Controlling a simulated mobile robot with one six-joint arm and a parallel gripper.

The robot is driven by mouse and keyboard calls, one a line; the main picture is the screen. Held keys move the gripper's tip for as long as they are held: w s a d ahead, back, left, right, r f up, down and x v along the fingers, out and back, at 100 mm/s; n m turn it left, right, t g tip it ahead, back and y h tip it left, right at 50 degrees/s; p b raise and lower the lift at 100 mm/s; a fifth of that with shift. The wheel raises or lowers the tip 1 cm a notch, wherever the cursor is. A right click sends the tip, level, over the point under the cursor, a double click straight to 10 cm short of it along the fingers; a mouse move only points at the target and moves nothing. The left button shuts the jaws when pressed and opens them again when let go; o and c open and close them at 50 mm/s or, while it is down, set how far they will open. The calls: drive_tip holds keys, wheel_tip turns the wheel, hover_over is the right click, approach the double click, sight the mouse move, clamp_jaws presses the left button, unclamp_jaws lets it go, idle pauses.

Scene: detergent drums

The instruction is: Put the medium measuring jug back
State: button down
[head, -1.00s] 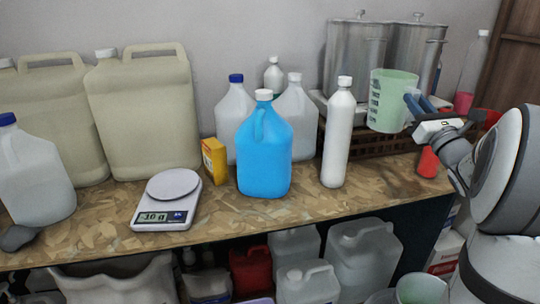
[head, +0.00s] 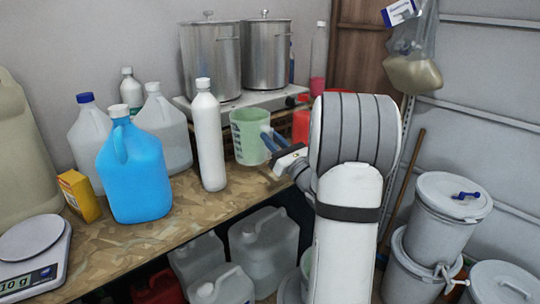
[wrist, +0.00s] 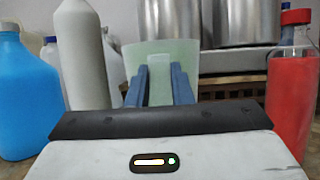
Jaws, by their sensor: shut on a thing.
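A translucent green measuring jug (head: 248,137) with dark graduation marks is held upright at the right part of the workbench. My gripper (head: 270,141) has its blue fingers shut on the jug's handle side. In the wrist view the jug (wrist: 146,52) shows pale green between and behind my gripper (wrist: 160,84). The jug stands out in front of the steel pots. Whether its base touches the bench is hard to tell, and its lower right side is partly hidden by the fingers. No other measuring jug is clearly seen on the bench.
A white bottle (head: 208,140) stands just left of the jug. A blue jug (head: 135,172) is further left. Two steel pots (head: 211,58) are behind, and a red-filled bottle (wrist: 290,95) is to the right in the wrist view. Bare bench (head: 165,228) lies in front.

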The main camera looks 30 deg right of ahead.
drive_tip(key=shift+f, duration=2.35)
drive_tip(key=c, duration=1.3)
unclamp_jaws()
